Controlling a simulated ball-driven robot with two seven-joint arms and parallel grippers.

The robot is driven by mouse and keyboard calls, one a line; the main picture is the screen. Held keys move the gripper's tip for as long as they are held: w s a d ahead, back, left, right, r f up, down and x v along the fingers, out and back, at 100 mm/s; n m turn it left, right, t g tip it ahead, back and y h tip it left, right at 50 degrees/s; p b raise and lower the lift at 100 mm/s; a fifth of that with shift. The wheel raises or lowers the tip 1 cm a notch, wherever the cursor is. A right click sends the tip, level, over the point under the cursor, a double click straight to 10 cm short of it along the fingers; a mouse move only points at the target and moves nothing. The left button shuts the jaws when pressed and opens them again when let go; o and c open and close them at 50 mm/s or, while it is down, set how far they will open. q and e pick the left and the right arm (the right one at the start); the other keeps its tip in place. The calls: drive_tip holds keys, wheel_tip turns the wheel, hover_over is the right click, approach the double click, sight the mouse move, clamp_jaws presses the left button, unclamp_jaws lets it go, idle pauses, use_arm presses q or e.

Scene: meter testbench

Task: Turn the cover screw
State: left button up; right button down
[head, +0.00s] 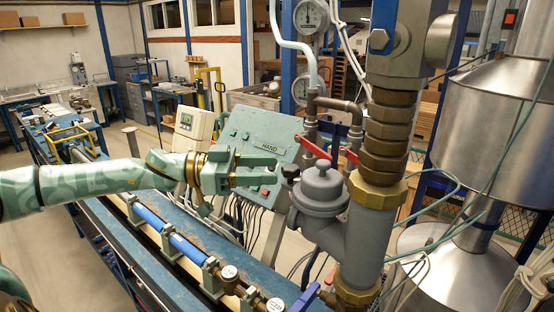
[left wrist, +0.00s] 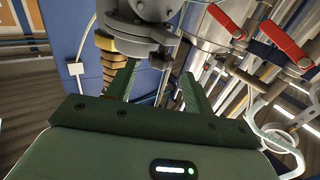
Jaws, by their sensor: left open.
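A grey strainer body (head: 340,225) hangs on a thick vertical pipe, with a round stepped cover (head: 322,187) on its top left. A small raised screw-like boss (head: 322,167) tops the cover. My left gripper (head: 277,170) is open and empty, level, with its fingers pointing right toward the cover. Its fingertips are just left of the cover, close to a black knob (head: 290,171). In the left wrist view, the open fingers (left wrist: 158,72) point at the grey cover (left wrist: 140,38). I cannot tell whether they touch it. My right gripper is out of view.
Red-handled valves (head: 314,147) stand close behind the cover. A green control panel (head: 255,150) is behind my gripper. Brass fittings (head: 385,135) and the thick pipe block the right side. A blue bench (head: 180,235) with blue tubes lies below.

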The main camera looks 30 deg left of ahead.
sight(290, 174)
use_arm(q)
drive_tip(key=p+x, duration=0.1)
drive_tip(key=x, duration=0.2)
drive_tip(key=shift+p, duration=0.4)
